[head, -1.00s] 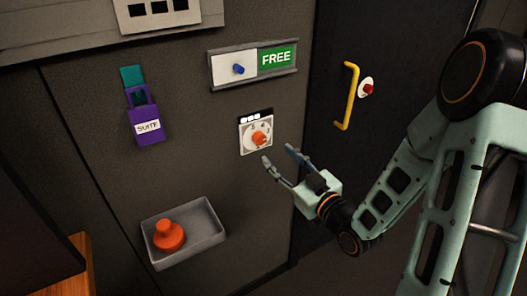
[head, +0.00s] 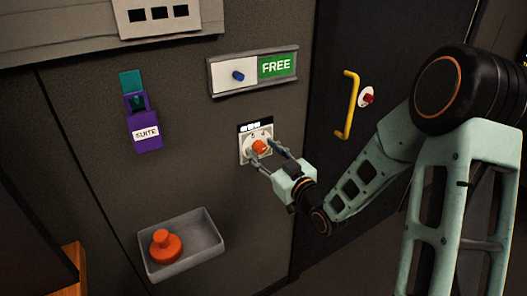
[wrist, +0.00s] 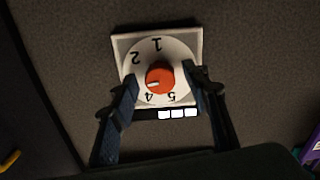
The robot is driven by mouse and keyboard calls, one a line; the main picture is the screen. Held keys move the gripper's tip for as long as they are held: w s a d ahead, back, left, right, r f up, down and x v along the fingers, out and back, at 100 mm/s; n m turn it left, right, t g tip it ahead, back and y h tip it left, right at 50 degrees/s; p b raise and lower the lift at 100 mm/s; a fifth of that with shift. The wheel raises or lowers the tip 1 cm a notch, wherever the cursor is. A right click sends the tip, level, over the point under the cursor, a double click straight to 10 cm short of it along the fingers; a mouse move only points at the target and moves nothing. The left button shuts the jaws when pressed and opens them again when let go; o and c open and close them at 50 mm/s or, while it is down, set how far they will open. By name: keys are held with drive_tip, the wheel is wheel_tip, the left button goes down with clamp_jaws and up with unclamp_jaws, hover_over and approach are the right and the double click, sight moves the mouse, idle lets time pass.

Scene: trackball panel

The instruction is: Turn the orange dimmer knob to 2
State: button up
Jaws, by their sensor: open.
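The orange dimmer knob (head: 259,146) is on a pale square dial plate (head: 244,157) on the dark wall panel. In the wrist view the knob (wrist: 160,77) shows in the middle of its round dial, seen upside down. The numbers 1, 2, 4 and 5 are readable; where 3 would be is hidden by a finger. A pale pointer mark on the knob points left and slightly down, nearer the 4 than the 2. My gripper (wrist: 160,73) is open, with one finger on each side of the knob and gaps between. The gripper (head: 262,149) reaches the plate from the lower right.
A FREE sign with a blue slider knob (head: 238,76) is above the dial. A purple SUITE tag (head: 146,120) hangs to the left. A grey tray (head: 207,236) holding an orange stopper-like piece (head: 165,246) is below. A yellow handle (head: 349,105) is on the right.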

drive_tip(key=shift+c, duration=0.2)
drive_tip(key=c, duration=1.1)
drive_tip(key=shift+m, duration=0.4)
drive_tip(key=m, duration=0.4)
drive_tip(key=shift+b, duration=0.3)
drive_tip(key=m, duration=0.4)
drive_tip(key=shift+m+p, duration=0.4)
drive_tip(key=shift+f, duration=0.1)
drive_tip(key=o, duration=1.1)
